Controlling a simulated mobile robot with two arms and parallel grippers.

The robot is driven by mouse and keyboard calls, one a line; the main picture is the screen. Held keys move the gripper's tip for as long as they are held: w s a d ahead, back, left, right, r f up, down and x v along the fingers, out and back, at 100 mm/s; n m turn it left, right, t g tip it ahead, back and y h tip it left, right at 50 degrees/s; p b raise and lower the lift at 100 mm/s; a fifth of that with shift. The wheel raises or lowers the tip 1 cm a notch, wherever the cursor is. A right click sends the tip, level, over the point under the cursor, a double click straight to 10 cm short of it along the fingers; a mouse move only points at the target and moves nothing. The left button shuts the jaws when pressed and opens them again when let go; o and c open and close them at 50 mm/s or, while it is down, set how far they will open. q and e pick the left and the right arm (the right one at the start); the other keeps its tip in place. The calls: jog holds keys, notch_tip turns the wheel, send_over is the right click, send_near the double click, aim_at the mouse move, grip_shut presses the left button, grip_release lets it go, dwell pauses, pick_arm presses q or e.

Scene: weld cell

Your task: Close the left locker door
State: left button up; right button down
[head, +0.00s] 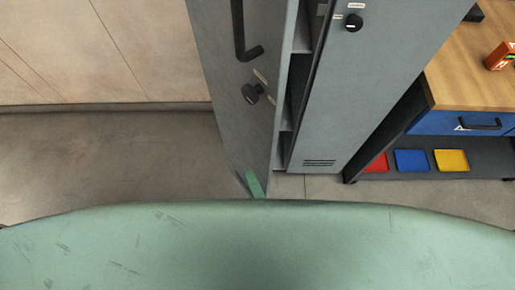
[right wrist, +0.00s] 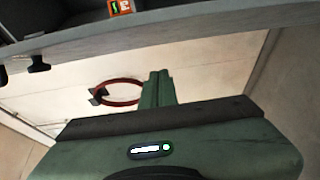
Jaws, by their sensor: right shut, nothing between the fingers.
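The left locker door (head: 232,85) is grey and stands ajar, with a dark gap and shelf edges showing beside it. It has a black bar handle (head: 242,40) and a black knob (head: 251,94). My right gripper (head: 254,184) is a green tip at the door's lower free part, mostly hidden by my green body. In the right wrist view its closed fingers (right wrist: 158,82) are empty and point at a grey panel (right wrist: 200,37) with a black knob (right wrist: 38,63). I cannot tell whether they touch it. My left gripper is not in view.
The neighbouring locker door (head: 345,90) is shut. A wooden-topped workbench (head: 470,70) with a blue drawer stands at right, above red, blue and yellow trays (head: 411,160). Bare floor (head: 100,160) lies left. A red ring (right wrist: 118,81) shows in the wrist view.

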jog(key=w+p, duration=0.1)
jog(key=w, duration=0.7)
jog(key=shift+w+d+p, duration=0.15)
jog(key=shift+d+p, duration=0.2)
